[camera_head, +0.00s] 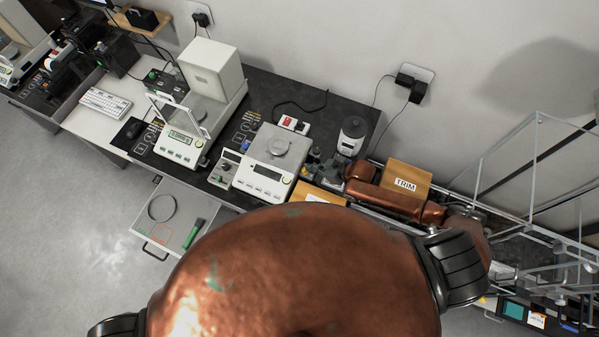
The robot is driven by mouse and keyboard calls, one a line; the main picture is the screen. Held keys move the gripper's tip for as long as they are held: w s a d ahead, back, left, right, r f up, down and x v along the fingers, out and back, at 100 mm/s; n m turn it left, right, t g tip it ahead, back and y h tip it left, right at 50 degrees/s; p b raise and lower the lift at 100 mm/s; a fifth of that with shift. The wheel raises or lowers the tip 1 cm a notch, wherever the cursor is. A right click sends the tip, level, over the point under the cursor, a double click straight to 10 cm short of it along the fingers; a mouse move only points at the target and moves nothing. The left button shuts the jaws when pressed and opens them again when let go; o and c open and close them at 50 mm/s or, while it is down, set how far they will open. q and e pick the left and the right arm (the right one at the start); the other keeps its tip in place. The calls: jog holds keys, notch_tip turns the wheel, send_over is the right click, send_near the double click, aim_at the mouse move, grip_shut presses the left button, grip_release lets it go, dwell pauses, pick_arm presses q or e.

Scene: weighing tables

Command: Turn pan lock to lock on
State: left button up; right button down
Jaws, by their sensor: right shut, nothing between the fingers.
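My left gripper is not in view.
A glass-shielded balance (182,143) stands to the left, by an open drawer (150,225). A grey-topped container (351,137) and a box marked TRIM (407,178) are near my right arm. A clear frame (533,160) stands at the right. My own copper body covers the lower middle.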

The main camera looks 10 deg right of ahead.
jog(key=shift+d, duration=0.2)
jog(key=shift+w, duration=0.15)
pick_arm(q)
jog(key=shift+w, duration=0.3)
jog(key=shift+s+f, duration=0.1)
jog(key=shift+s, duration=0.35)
pick_arm(e)
jog(key=shift+a, duration=0.1)
